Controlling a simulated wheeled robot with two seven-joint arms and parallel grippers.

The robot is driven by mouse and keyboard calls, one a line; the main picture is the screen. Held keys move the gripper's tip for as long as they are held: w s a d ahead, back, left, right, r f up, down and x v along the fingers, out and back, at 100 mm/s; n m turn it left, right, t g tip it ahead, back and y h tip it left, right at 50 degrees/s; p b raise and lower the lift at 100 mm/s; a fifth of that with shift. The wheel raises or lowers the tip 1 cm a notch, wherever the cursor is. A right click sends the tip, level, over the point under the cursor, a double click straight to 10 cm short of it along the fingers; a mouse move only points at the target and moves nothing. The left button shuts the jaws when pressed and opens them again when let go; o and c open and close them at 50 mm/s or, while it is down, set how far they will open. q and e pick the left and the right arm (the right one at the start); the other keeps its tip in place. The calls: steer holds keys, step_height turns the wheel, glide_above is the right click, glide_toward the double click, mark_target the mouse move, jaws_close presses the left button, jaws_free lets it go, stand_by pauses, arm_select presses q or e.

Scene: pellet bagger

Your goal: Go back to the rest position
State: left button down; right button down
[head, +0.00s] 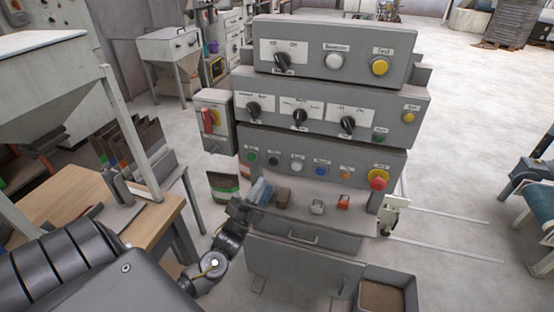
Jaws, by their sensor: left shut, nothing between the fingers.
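My left gripper (247,207) is at the front left edge of the grey control cabinet (300,262), by its shelf. It is shut with nothing held; its fingertips are small and hard to make out. A blue-grey item (261,191) and a brown block (283,196) lie on the shelf close to it; I cannot tell whether the gripper touches the blue-grey item. My right gripper is not in view.
Stepped panels above the shelf carry knobs, coloured buttons and a red emergency stop (378,180). A red-handled switch box (212,120) is at their left. A wooden table (75,200) and hopper (45,85) stand left. A pellet bin (385,280) is at lower right. Floor at right is mostly clear.

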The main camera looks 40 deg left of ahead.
arm_select(q)
step_height(320, 180, down, 28)
steer(key=a+n+g+y, duration=0.2)
steer(key=n+g+y, duration=0.1)
steer(key=n+g, duration=0.65)
steer(key=s+f+n+g, duration=0.2)
steer(key=s+f+g, duration=0.4)
steer(key=f, duration=0.5)
steer(key=s+d+f+n+g, duration=0.1)
steer(key=s+d+f+g, duration=0.1)
steer(key=s+f, duration=0.55)
steer(key=s+d+f+n+g, duration=0.1)
steer(key=s+d+f+g, duration=0.2)
steer(key=s+f, duration=0.45)
steer(key=s+d+f+g, duration=0.1)
steer(key=s+d, duration=0.1)
steer(key=s, duration=0.5)
steer(key=s+d+f+g, duration=0.1)
steer(key=s+d+g, duration=0.1)
steer(key=s, duration=0.4)
steer(key=s+d+f+g+h, duration=0.1)
steer(key=s+d+f, duration=0.1)
steer(key=s+d, duration=0.2)
steer(key=s, duration=0.3)
steer(key=shift+s+g, duration=0.3)
steer(key=shift+g, duration=0.05)
steer(key=shift+d+n, duration=0.1)
steer(key=shift+n, duration=0.15)
